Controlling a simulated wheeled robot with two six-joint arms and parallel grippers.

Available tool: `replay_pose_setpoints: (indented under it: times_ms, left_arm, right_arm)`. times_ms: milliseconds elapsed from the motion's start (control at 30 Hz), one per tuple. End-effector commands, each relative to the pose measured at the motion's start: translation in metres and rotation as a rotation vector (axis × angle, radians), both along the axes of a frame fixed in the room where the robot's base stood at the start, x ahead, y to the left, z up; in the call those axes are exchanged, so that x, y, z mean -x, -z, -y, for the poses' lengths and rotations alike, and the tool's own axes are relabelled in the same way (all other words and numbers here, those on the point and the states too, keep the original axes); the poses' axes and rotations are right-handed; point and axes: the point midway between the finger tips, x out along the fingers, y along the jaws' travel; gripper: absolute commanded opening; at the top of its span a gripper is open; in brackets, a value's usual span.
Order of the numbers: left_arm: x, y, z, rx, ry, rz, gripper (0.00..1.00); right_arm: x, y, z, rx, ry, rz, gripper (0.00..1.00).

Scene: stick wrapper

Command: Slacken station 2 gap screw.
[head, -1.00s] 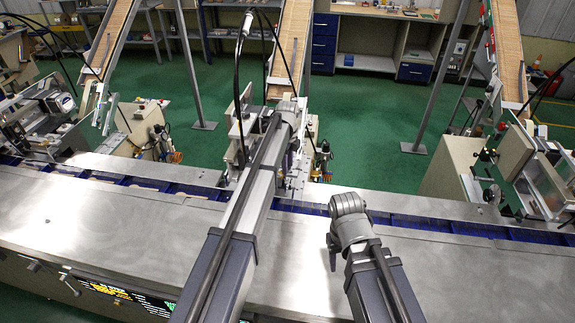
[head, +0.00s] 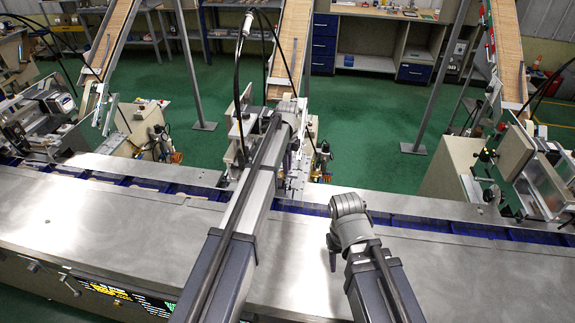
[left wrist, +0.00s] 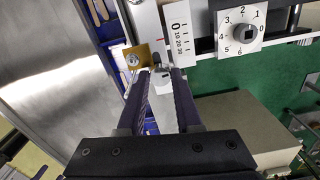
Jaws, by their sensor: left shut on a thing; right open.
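In the left wrist view, my left gripper (left wrist: 162,78) is shut on a small metal screw head (left wrist: 161,70) below the end of the white scale. The fingertips are at its sides, and its shank is hidden. In the head view my left arm reaches over the steel deck to the middle machine station (head: 242,125), and the arm hides the fingers. My right gripper (head: 332,252) is mostly hidden beneath its wrist, over the deck, with only a dark sliver showing; it is open and apart from the stations.
Close by are a brass plate with a screw (left wrist: 133,58), a white scale marked 0 to 30 (left wrist: 180,38) and a numbered dial with a square knob (left wrist: 240,33). The steel deck (head: 110,215) is clear. Another station (head: 530,165) stands at right.

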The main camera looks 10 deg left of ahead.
Motion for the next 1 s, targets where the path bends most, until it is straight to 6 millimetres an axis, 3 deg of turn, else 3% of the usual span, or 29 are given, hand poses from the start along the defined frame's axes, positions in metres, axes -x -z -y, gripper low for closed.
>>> replay_pose_setpoints:
  times_ms: [1000]
  left_arm:
    - [0.0003,0.0001,0.0001,0.0,-0.946,0.0,0.0]
  right_arm:
    - [0.0,0.0001,0.0,0.0,0.0,0.0,0.5]
